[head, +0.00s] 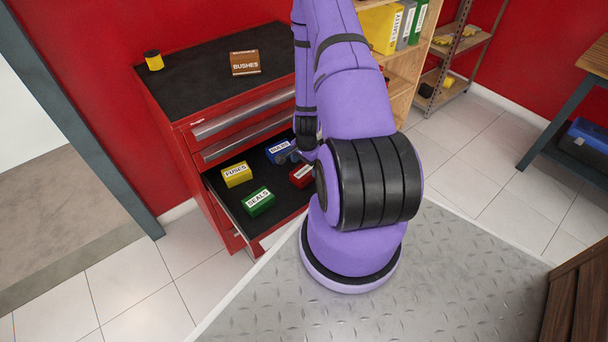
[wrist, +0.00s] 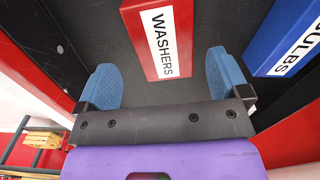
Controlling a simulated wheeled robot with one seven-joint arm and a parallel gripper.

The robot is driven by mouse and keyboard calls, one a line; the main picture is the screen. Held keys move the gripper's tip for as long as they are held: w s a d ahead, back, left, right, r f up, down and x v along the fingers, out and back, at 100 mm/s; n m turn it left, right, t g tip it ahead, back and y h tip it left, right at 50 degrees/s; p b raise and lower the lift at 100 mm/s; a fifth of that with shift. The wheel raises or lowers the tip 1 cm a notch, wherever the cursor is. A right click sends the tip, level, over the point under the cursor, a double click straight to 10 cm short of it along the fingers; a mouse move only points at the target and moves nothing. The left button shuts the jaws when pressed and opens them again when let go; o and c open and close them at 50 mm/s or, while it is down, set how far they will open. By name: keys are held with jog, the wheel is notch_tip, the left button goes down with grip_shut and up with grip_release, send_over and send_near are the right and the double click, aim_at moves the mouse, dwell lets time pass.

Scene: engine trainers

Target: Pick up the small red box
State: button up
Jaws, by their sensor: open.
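The small red box, labelled WASHERS (wrist: 140,40), lies in the open drawer. In the wrist view it is ahead of my gripper (wrist: 164,72), its near end roughly between the two blue finger pads. The fingers are spread, with a gap on both sides of the box, and nothing is held. In the head view the red box (head: 300,177) is at the drawer's right side, partly hidden by my purple arm. The gripper is mostly hidden there too.
The open drawer (head: 228,208) also holds a blue BULBS box (head: 279,152), a yellow FUSES box (head: 236,175) and a green SEALS box (head: 259,201). The blue box is close on the right in the wrist view. A brown BUSHES box (head: 245,63) and yellow spool (head: 153,60) stand on top.

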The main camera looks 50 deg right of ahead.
aim_at(305, 170)
jog(key=shift+w+d+f, duration=0.1)
jog(key=shift+w+f, duration=0.05)
jog(key=shift+f, duration=1.1)
jog(key=shift+w+f, duration=0.1)
jog(key=shift+f, duration=1.1)
jog(key=c, duration=1)
jog(key=shift+r, duration=0.1)
jog(key=shift+c, duration=0.2)
